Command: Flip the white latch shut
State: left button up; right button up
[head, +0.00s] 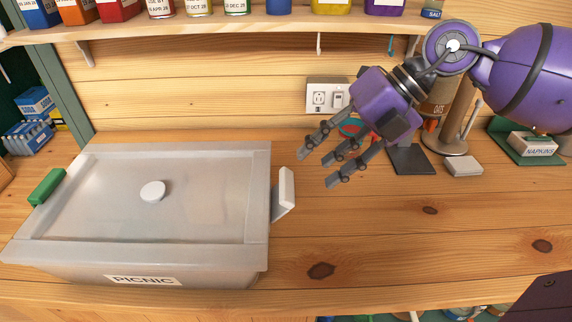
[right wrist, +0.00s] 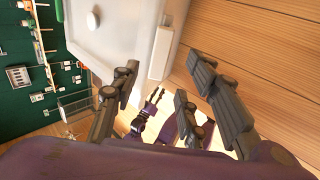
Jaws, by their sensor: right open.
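The white latch (head: 286,190) is on the right side of the translucent lidded box (head: 262,215). Its plate stands up and leans outward, apart from the lid's edge. In the right wrist view the white latch (right wrist: 161,52) shows beside the box (right wrist: 112,38). My right gripper (head: 318,168) is open and empty, to the right of the latch and above the table, not touching it. Its spread fingers also show in the right wrist view (right wrist: 165,85). What seems to be my left gripper (right wrist: 150,108) appears small in that view; its opening is unclear.
The box has a green latch (head: 47,187) on its left side and a round white knob (head: 153,191) on its lid. Behind my right gripper are a dark stand base (head: 410,160) and a small grey block (head: 463,166). The tabletop (head: 400,235) right of the box is clear.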

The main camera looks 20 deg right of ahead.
aim_at(289, 185)
jog(key=x, duration=0.4)
jog(key=shift+s+a+f, duration=0.15)
jog(key=shift+s+a, duration=0.15)
jog(key=shift+x, duration=1.1)
jog(key=shift+w+a+f, duration=0.1)
jog(key=shift+w+f, duration=0.1)
pick_arm(q)
jog(key=shift+s+f, duration=0.2)
jog(key=shift+s, duration=0.35)
pick_arm(e)
jog(key=shift+f, duration=0.1)
jog(key=shift+c, duration=0.5)
grip_shut()
pick_arm(q)
jog(key=shift+s+f, duration=0.1)
pick_arm(e)
jog(key=shift+a, duration=0.1)
